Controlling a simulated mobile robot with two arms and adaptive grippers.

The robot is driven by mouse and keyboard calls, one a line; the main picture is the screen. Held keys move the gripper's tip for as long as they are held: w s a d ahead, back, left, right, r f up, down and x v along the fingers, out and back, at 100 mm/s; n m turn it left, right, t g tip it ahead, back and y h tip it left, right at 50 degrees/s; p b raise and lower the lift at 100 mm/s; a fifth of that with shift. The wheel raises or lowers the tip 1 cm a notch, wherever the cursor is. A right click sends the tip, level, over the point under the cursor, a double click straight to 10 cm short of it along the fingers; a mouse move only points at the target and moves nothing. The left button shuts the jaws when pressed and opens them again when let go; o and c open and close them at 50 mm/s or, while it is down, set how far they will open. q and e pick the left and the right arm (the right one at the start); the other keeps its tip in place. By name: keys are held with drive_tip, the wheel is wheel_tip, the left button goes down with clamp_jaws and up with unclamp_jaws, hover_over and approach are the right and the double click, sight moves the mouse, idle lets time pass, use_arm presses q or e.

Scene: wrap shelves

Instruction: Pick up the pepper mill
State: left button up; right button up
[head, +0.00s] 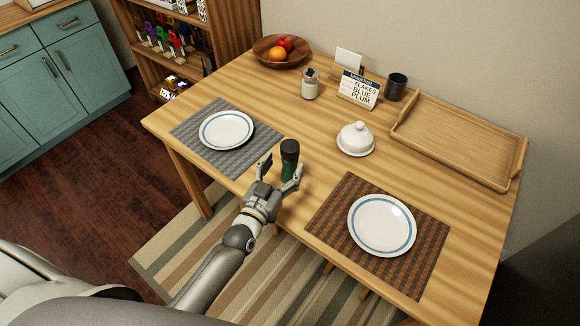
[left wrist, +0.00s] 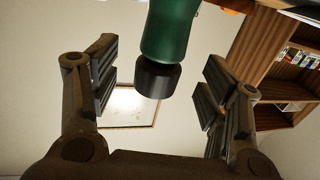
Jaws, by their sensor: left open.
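The pepper mill (head: 290,158) stands upright near the front edge of the table, between the two placemats. It has a black top and a green body. My left gripper (head: 281,172) is open at the mill, with one finger on each side of it. In the left wrist view the mill (left wrist: 168,35) shows its green body and black end between the open fingers of my gripper (left wrist: 158,85), with gaps on both sides. The lower part of the mill is partly hidden by the gripper in the head view. My right gripper is not in view.
A grey placemat with a plate (head: 226,130) lies left of the mill, a brown placemat with a plate (head: 382,224) right. A white butter dish (head: 356,140) stands behind. A jar (head: 310,84), sign (head: 358,90), dark cup (head: 396,87), tray (head: 455,145) and fruit bowl (head: 266,53) stand farther back.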

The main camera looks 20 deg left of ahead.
sight(286, 162)
use_arm(q)
drive_tip(key=shift+w+d+f+p, duration=0.1)
drive_tip(key=shift+w+d+p, duration=0.1)
drive_tip(key=shift+w, duration=1.1)
drive_tip(key=shift+w+d+f+p, duration=0.1)
drive_tip(key=shift+w+p, duration=0.05)
drive_tip(key=shift+w, duration=1.1)
drive_tip(key=shift+c, duration=0.3)
drive_tip(key=c, duration=1.4)
clamp_jaws()
drive_tip(key=shift+r, duration=0.15)
